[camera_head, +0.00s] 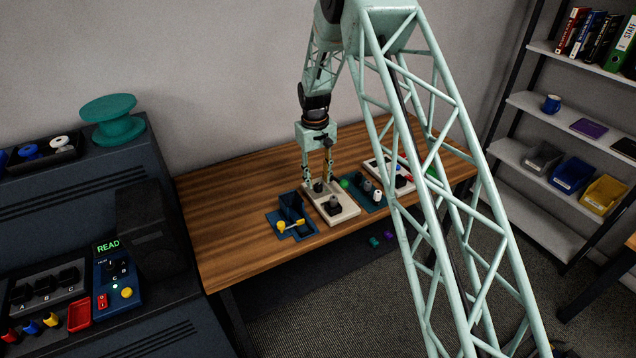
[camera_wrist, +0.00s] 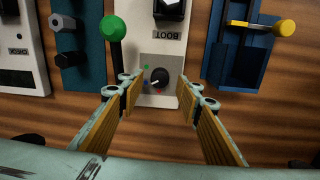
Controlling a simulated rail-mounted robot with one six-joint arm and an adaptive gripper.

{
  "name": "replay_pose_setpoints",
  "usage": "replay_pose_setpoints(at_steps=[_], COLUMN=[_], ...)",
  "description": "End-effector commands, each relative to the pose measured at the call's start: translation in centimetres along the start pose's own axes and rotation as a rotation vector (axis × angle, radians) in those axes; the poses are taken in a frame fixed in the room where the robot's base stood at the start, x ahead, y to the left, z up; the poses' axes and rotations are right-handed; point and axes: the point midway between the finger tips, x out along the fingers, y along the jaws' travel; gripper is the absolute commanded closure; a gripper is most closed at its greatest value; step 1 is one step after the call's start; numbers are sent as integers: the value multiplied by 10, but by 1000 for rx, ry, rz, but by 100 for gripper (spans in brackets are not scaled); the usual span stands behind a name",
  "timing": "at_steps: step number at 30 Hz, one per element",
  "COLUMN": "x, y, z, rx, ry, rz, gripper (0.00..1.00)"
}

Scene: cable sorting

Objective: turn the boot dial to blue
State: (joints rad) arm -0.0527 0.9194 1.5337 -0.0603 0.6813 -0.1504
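The boot panel (camera_head: 345,212) is a cream plate on the wooden table, and its BOOT label shows in the wrist view (camera_wrist: 168,48). The boot dial (camera_wrist: 159,76) is a small round black knob with a white mark that seems to point to the lower left. Small coloured dots sit around it; a green one is at its upper left, and the others are too small to read surely. My gripper (camera_wrist: 158,88) is open, pointing down over the panel, with one finger on each side of the dial. I cannot tell whether the fingertips touch it.
A green-topped lever (camera_wrist: 114,30) stands close to my left finger in the wrist view. A blue holder with a yellow-ended lever (camera_wrist: 283,28) is on the right. The CHECK panel (camera_wrist: 18,78) is farther left. Bare wood lies in front of the panel.

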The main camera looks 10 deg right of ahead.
Motion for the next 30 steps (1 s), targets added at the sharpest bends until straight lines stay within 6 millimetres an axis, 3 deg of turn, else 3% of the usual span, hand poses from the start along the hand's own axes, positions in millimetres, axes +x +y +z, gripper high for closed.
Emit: replay_pose_setpoints(at_steps=[18, 30], x=[-82, -97], y=[0, 0], z=[-1, 0], rx=[0, 0], ry=[2, 0], rz=[0, 0], gripper=[68, 68])
